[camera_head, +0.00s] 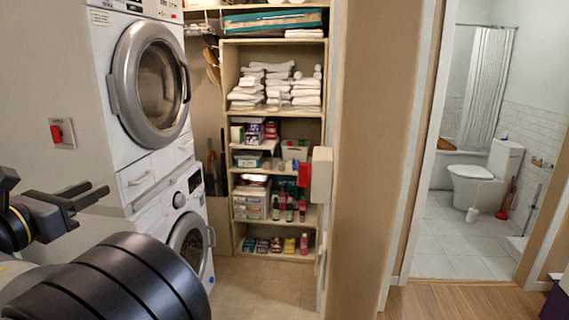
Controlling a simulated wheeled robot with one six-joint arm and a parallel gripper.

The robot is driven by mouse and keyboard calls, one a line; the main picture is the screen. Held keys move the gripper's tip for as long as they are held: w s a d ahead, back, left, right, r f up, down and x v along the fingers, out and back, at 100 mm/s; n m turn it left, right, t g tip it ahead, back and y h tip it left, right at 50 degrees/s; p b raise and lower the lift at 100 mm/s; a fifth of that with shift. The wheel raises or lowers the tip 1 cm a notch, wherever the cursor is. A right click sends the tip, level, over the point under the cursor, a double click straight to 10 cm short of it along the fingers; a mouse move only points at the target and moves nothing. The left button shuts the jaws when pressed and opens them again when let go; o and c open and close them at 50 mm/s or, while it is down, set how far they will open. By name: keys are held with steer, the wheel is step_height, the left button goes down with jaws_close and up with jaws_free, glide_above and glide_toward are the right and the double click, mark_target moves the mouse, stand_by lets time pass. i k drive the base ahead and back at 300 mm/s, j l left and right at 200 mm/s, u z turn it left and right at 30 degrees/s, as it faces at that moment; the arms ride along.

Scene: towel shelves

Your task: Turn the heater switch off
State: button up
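A red rocker switch (56,133) sits on a pale wall plate at the left, with small lettering above it that is too small to read. It looks like the heater switch; I cannot tell for sure which way it is set. My gripper (98,192) is below and to the right of the switch in the picture, apart from it. Its two dark fingers are spread with a gap between them and hold nothing.
A stacked dryer (150,85) and washer (190,240) stand right of the switch. Towel shelves (273,42) are behind. A white box (321,175) with a red part (304,175) beside it is near the doorway edge. A bathroom with a toilet (478,180) opens at right.

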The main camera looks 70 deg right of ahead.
mark_target(304, 177)
steer(key=i+j+z, duration=0.1)
steer(key=z, duration=0.35)
steer(key=i+j+z, duration=0.15)
steer(key=z, duration=0.35)
steer(key=i+j+z, duration=0.2)
steer(key=z, duration=0.25)
steer(key=i+j+z, duration=0.1)
steer(key=j+z, duration=0.2)
steer(key=z, duration=0.15)
steer(key=i+j+z, duration=0.1)
steer(key=j+z, duration=0.7)
